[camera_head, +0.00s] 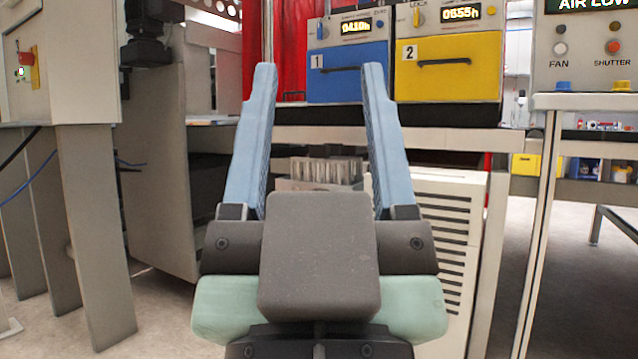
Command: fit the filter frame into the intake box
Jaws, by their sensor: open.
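My gripper (319,78) fills the middle of the view, its two light-blue fingers spread apart with nothing between them. It points away from the camera, toward the bench. I cannot make out a filter frame for certain. I cannot identify the intake box either. A white cabinet with dark horizontal slots (455,225) stands under the bench, right of my gripper and partly hidden by it. Whether it belongs to the intake cannot be told.
A blue oven (345,75) and a yellow oven (450,80) stand on the bench (440,139). A panel reading AIR LOW (585,75) is at right. A crate of thin upright pieces (318,172) shows beyond my fingers. A grey machine (60,75) stands left. Floor is bare at lower right.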

